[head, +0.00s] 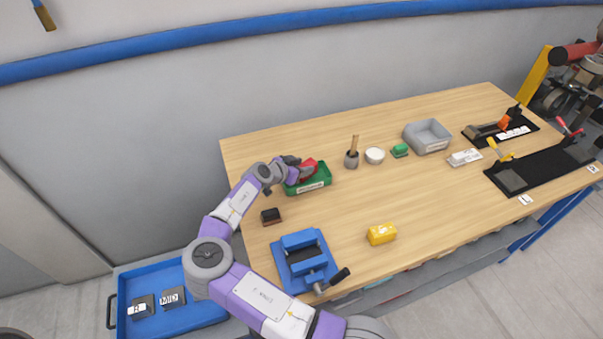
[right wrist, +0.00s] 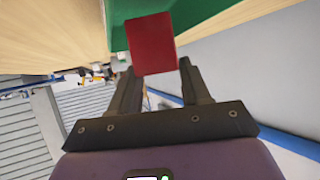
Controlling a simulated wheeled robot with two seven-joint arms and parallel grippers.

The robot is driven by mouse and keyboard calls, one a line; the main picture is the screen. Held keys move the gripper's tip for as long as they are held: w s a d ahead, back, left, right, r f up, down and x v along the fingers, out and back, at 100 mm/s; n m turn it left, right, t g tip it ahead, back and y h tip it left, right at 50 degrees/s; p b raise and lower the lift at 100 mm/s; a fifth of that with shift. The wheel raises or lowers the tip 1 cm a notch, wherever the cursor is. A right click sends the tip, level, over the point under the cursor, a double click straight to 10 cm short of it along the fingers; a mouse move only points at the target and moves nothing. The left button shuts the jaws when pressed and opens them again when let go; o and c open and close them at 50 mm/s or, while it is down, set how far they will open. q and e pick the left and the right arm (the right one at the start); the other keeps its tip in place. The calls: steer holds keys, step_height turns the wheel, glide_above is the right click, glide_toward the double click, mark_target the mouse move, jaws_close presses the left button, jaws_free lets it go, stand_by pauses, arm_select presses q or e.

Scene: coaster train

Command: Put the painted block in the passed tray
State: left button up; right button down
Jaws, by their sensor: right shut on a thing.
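The red painted block (head: 311,166) is between the fingers of my right gripper (head: 295,165). In the right wrist view the block (right wrist: 152,42) sticks out past the fingertips. In the head view the block shows at the back left part of the green tray (head: 318,184), which has a white label on its front. I cannot tell whether the block touches the tray floor. The tray's green wall (right wrist: 205,12) fills the top of the right wrist view, close to the block. The label is too small to read. My left gripper is not in view.
A small dark block (head: 270,216) and a blue vise (head: 304,262) stand nearer on the table.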

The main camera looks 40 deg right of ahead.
steer(key=shift+f, duration=1.4)
steer(key=shift+f, duration=0.1)
steer(key=shift+f+b, duration=0.1)
steer(key=shift+b, duration=0.2)
steer(key=c, duration=0.8)
jaws_free()
steer(key=shift+a+r+p, duration=0.15)
steer(key=shift+r+p, duration=0.15)
steer(key=shift+p, duration=0.05)
steer(key=v, duration=1.1)
steer(key=shift+s+a+r, duration=0.1)
steer(key=shift+a, duration=0.25)
